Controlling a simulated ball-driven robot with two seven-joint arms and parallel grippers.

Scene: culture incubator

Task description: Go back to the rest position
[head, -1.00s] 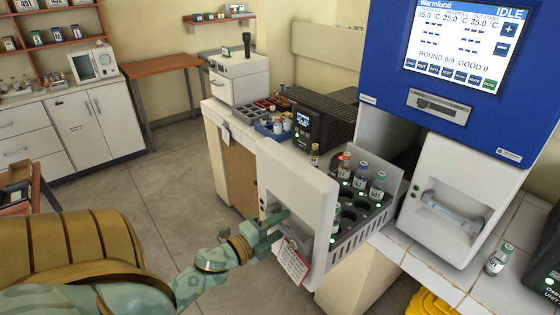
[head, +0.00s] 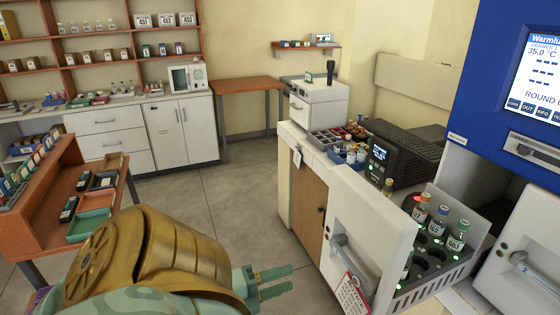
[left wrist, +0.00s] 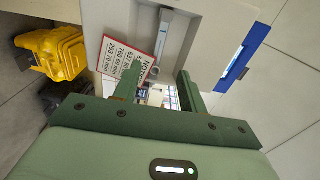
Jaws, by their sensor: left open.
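My left gripper (head: 272,283) is open and empty in the head view, to the left of the pulled-out incubator drawer (head: 372,222) and apart from it. In the left wrist view its two green fingers (left wrist: 157,85) stand apart, with the drawer front's handle (left wrist: 160,45) and a hanging printed tag (left wrist: 123,62) beyond them. The drawer is open and its rack holds several capped bottles (head: 438,222). The drawer handle (head: 350,258) is free of my fingers. My right gripper is not in view.
The blue incubator body (head: 480,90) stands at the right. An orange table with trays (head: 90,225) is at the left. A white-and-wood counter (head: 305,205) with a black device (head: 390,160) lies ahead. The tiled floor (head: 235,170) between is clear. A yellow object (left wrist: 50,52) shows in the left wrist view.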

